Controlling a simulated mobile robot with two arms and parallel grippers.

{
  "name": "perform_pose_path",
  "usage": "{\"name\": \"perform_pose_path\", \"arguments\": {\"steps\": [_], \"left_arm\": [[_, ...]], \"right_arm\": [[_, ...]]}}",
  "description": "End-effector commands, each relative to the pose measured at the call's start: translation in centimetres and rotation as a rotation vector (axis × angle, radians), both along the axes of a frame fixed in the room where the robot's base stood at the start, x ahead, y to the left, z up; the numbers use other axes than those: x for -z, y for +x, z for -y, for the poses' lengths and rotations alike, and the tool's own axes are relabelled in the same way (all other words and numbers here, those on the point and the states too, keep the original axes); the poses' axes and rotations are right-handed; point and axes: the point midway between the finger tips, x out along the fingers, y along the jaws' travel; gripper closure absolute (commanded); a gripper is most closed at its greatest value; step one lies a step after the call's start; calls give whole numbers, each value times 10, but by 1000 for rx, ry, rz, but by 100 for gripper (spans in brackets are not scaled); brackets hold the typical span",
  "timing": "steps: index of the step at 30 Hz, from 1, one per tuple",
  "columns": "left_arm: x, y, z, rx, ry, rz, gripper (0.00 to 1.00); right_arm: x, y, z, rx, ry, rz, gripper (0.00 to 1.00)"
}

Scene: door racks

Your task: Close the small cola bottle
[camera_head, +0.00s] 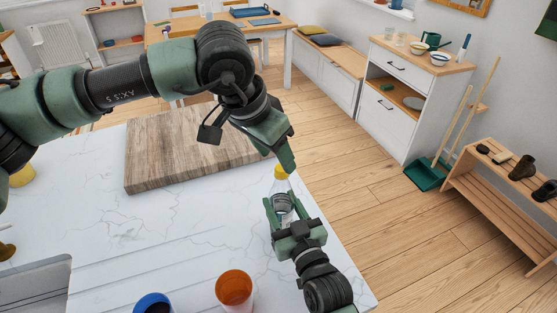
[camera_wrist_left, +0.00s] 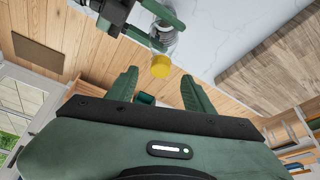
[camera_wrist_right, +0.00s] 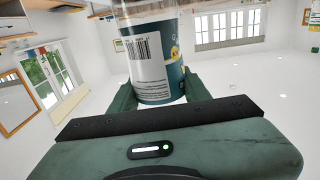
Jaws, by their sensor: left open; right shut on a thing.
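The small cola bottle (camera_head: 282,206) is clear with a dark label and stands roughly upright near the counter's right edge. My right gripper (camera_head: 284,210) is shut on its body. In the right wrist view the label with a barcode (camera_wrist_right: 150,65) fills the space between the fingers. The yellow cap (camera_head: 281,172) shows at the top of the bottle; how tightly it sits cannot be told. My left gripper (camera_head: 287,165) is at the cap from above. In the left wrist view its fingers (camera_wrist_left: 158,88) are open and empty, with the cap (camera_wrist_left: 161,67) just beyond the tips.
A wooden board (camera_head: 170,160) lies on the white marble counter (camera_head: 150,230) behind the bottle. An orange cup (camera_head: 234,287) and a blue cup (camera_head: 153,302) stand at the front. A grey sink (camera_head: 40,285) is front left. Floor lies beyond the counter's right edge.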

Motion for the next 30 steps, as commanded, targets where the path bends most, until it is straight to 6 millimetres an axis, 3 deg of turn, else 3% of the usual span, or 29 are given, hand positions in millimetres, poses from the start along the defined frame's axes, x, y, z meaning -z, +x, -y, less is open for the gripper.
{"name": "perform_pose_path", "arguments": {"steps": [6,12,24,25,27,30], "left_arm": [[-46,-13,-13,0,-2,4,48],[-72,-20,-20,0,-1,3,48],[-79,-23,-23,0,0,0,48],[-79,-23,-23,0,0,0,48],[-79,-23,-23,0,0,0,48],[-79,-23,-23,0,0,0,48]], "right_arm": [[1,0,0,0,-1,-1,100],[0,0,0,0,0,-1,100],[0,0,0,0,0,-1,100],[0,0,0,0,0,-1,47],[0,0,0,0,0,-1,28],[0,0,0,0,0,0,28]]}}
